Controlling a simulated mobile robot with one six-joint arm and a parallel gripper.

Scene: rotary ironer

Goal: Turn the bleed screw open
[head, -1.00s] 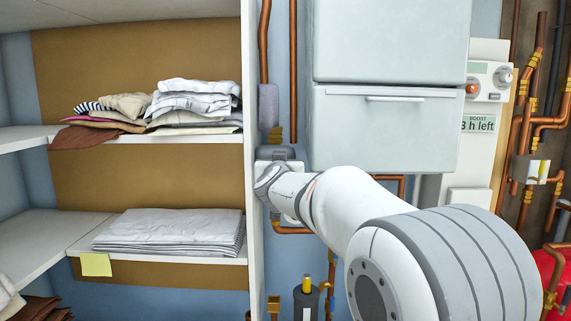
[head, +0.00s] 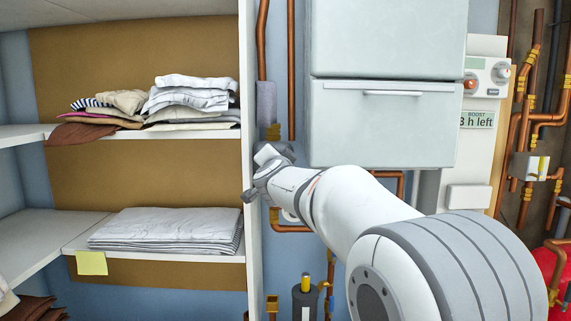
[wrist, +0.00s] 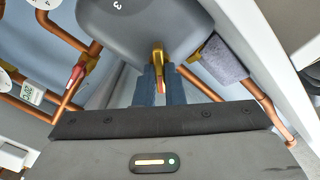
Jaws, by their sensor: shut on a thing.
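In the wrist view, a small brass piece (wrist: 158,52), which looks like the bleed screw, stands at the lower edge of a rounded grey housing (wrist: 125,25) marked "3". My gripper (wrist: 159,72) has its two blue-grey fingers close together on either side of this piece, shut on it. The finger ends partly cover the piece, so its turn angle cannot be told. In the head view, my wrist is beside the shelf's right upright, below the grey pipe sleeve. My fingers and the screw are hidden there.
Copper pipes run close by, with a red-handled valve (wrist: 76,74) and a grey pipe sleeve (wrist: 222,58). The white shelf upright (head: 250,230) is close on the left. A large pale cabinet (head: 385,125) hangs to the right. Folded linen (head: 168,230) lies on the shelf.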

